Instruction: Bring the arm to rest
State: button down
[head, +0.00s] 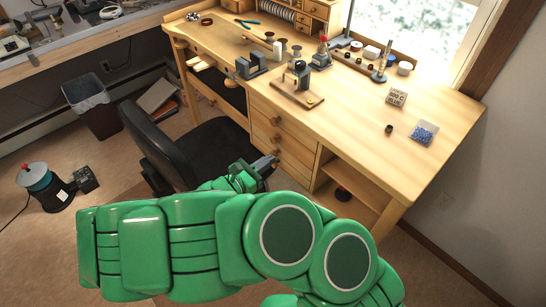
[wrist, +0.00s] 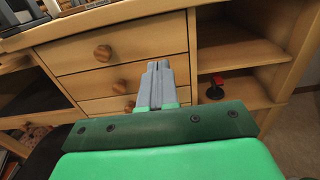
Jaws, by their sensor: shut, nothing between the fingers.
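My green arm reaches across the lower middle of the head view. My gripper (head: 268,161) is in front of the wooden workbench's drawers, below the tabletop. In the wrist view my gripper (wrist: 159,66) points toward the drawer fronts, its two grey fingers together with nothing between them. The fingers appear apart from the drawers, though the exact distance cannot be told.
The workbench (head: 440,150) carries several tools and small parts. A black chair (head: 170,150) stands left of my gripper. An open shelf (wrist: 240,60) lies right of the drawers.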

jog(key=shift+s+a, duration=0.15)
jog(key=s+d+r+m+g+y, duration=0.5)
jog(key=m+g, duration=0.5)
jog(key=m, duration=0.4)
jog(key=s+a+r+m+y, duration=0.3)
jog(key=a+r+m+y, duration=0.25)
jog(key=r, duration=0.45)
jog(key=s+a+r+m+y, duration=0.4)
jog(key=a+r+y, duration=0.2)
jog(key=r, duration=0.4)
jog(key=s+d+f+m+g+h, duration=0.1)
jog(key=s+d+g+h, duration=0.1)
jog(key=s+d, duration=0.6)
jog(key=s+d+f+m+g+h, duration=0.1)
jog(key=s+d, duration=0.8)
jog(key=d, duration=0.9)
jog(key=shift+s+d+f+m+g+h, duration=0.25)
jog(key=shift+f+m+g+h, duration=0.1)
jog(key=shift+f+m+g, duration=0.45)
